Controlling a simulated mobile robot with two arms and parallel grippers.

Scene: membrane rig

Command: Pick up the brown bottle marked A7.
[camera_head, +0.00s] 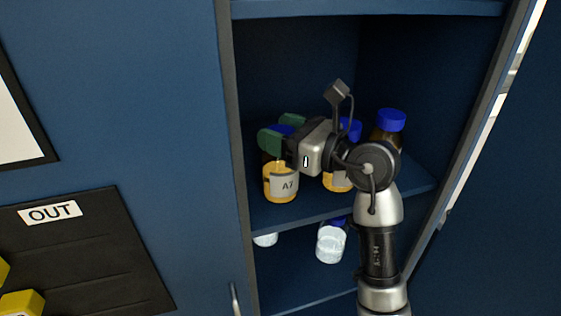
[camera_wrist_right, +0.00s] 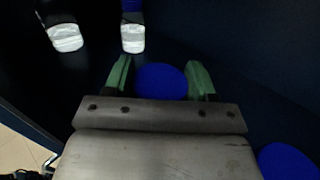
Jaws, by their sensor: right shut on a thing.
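The brown bottle marked A7 (camera_head: 281,187) is at the left front of the cabinet's upper shelf, upright, with amber contents and a pale label. Its blue cap lies between the green fingers of my right gripper (camera_head: 281,131), which are shut on the bottle's top. In the right wrist view the blue cap (camera_wrist_right: 161,82) shows between both fingers of the right gripper (camera_wrist_right: 160,80). The fingers and gripper body hide part of the bottle's upper half. I cannot tell whether its base touches the shelf. My left gripper is not in view.
A second blue-capped bottle (camera_head: 337,182) stands right of A7, partly behind my gripper. Another brown bottle (camera_head: 391,122) is farther right. Clear bottles (camera_head: 331,243) stand on the shelf below. The cabinet's left edge (camera_head: 238,150) is close to A7. An OUT panel (camera_head: 85,250) is at left.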

